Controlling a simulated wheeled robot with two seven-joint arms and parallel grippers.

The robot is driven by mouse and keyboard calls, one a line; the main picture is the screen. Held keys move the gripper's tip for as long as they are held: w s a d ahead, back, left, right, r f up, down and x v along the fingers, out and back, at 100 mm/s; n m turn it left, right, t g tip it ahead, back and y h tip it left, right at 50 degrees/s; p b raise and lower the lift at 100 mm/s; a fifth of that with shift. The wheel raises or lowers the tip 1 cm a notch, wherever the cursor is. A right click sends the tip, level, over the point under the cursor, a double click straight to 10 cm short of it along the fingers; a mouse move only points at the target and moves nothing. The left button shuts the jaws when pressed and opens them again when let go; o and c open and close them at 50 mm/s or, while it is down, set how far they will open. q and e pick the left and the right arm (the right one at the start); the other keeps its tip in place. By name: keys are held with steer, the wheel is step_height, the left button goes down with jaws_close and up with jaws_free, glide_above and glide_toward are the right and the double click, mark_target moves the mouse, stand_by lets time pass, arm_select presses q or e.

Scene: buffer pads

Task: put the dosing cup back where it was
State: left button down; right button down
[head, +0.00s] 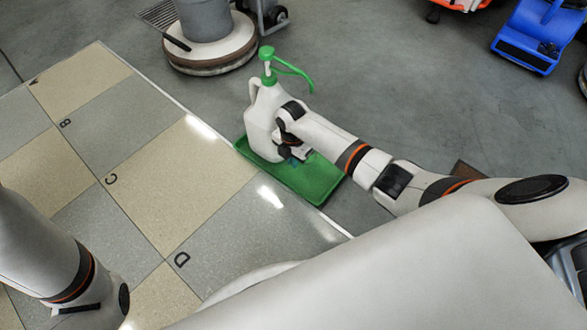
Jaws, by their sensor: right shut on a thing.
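My right gripper (293,153) is low over a green tray (316,184), close beside a white jug (262,118) with a green pump top. It is shut on a small bluish thing (296,161), seemingly the dosing cup, mostly hidden by the fingers and wrist. I cannot tell whether the cup touches the tray. The jug stands upright at the tray's far left part, partly behind my right wrist. My left arm shows at the lower left, but its gripper is out of view.
A checkered floor of beige and grey tiles (185,160), lettered A to D, lies left of the tray. A floor machine with a round white base (213,50) stands behind. A blue machine (535,35) is at the top right. The tray's right part is bare.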

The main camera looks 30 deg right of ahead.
steer(key=shift+f+b, duration=0.3)
steer(key=shift+f, duration=0.2)
step_height(320, 180, down, 3)
steer(key=shift+r+b, duration=0.15)
steer(key=shift+b, duration=0.95)
steer(key=shift+f, duration=0.3)
steer(key=shift+r, duration=0.15)
steer(key=c, duration=1.5)
jaws_free()
